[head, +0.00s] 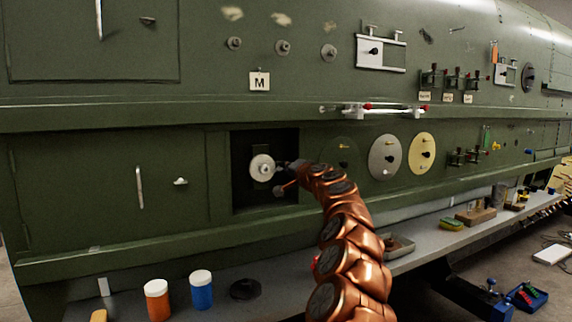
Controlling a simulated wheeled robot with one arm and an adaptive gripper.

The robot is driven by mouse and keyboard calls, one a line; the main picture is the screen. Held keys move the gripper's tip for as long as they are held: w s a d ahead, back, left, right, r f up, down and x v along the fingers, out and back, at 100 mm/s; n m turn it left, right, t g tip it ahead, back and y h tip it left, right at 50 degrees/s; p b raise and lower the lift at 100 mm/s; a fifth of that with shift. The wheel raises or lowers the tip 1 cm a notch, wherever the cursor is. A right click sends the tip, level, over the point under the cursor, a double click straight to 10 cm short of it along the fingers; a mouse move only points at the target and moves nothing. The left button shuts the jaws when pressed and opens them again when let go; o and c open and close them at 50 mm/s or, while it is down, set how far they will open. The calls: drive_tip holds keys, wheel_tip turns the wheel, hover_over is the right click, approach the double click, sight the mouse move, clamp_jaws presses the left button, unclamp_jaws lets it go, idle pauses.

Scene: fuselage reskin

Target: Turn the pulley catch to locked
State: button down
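A pale round pulley (262,168) with a lighter hub sits inside a dark square recess (240,198) in the green fuselage side. My copper-coloured arm reaches up from the bottom of the head view to the right side of this recess. My gripper (284,176) is at the arm's end, small and dark, just right of the pulley. I cannot tell whether it touches the pulley or whether its fingers are open or shut. A catch cannot be told apart from the gripper and the dark recess here, so its position is unclear.
Right of the recess are a grey disc (385,157) and a yellowish disc (421,153). A rail with red-tipped ends (384,110) juts out above. Below, a grey ledge (130,290) holds an orange jar (157,302), a blue jar (202,292) and a dark disc (245,289).

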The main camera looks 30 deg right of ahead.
drive_tip(key=shift+d+f+m+p, duration=0.15)
drive_tip(key=shift+m+p, duration=1.1)
drive_tip(key=shift+m, duration=1.55)
drive_tip(key=shift+f, duration=0.15)
drive_tip(key=c, duration=1.3)
unclamp_jaws()
drive_tip(key=shift+c, duration=0.2)
drive_tip(key=shift+s, duration=0.15)
drive_tip(key=s+a, duration=0.1)
drive_tip(key=s, duration=1)
drive_tip(key=shift+s, duration=0.4)
